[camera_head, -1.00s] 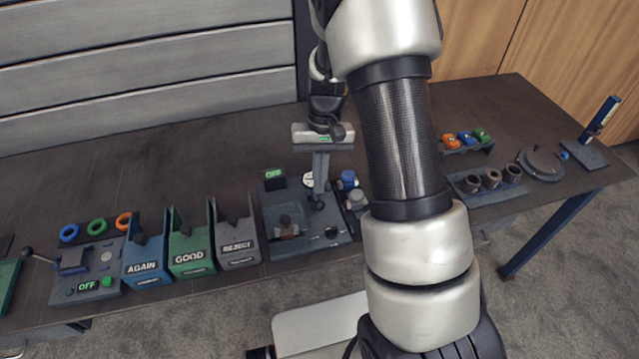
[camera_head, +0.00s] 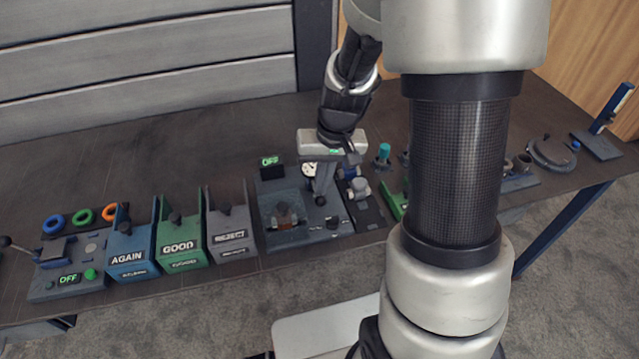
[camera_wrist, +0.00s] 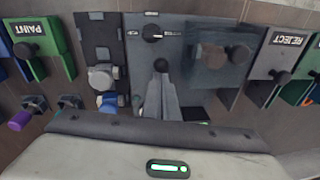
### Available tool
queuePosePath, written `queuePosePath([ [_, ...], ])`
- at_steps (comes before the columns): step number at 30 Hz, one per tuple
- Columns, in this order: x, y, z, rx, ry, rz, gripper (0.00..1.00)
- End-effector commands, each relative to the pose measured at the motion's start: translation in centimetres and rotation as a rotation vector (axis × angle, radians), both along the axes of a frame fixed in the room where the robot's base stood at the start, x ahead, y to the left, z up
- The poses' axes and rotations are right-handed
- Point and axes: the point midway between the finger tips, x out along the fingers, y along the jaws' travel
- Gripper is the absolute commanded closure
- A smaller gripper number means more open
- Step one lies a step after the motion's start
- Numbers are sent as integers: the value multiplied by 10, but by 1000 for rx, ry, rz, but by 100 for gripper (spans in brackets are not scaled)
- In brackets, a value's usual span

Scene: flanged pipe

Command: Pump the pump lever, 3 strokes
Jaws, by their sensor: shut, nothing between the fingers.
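The test station (camera_head: 290,215) is a dark panel with a round gauge (camera_head: 309,170) and a small green-lit display (camera_head: 270,161) at its back. A black ball knob (camera_head: 320,200), apparently the pump lever's end, stands on its right part; it shows in the wrist view (camera_wrist: 161,66). My gripper (camera_head: 322,190) points down with its fingers shut, empty. Its fingertips are at the knob, touching or very close; I cannot tell which. In the wrist view the grey fingers (camera_wrist: 164,85) cover most of the lever's arm.
Grey (camera_head: 231,232), green (camera_head: 182,240) and blue (camera_head: 131,250) bins stand left of the station. A narrow panel with a valve (camera_head: 359,187) is close on its right. My arm hides part of the right side. The table behind the station is clear.

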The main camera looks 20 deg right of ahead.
Motion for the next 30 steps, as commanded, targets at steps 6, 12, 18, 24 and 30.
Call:
queuePosePath([
  [6, -8, 0, -9, 0, -29, 1, 100],
  [12, -10, 0, -9, -1, -23, 1, 100],
  [18, -10, 0, -8, -1, -20, 2, 100],
  [24, 1, -1, 17, 0, -27, 1, 100],
  [30, 4, -5, 58, -3, -39, 0, 100],
])
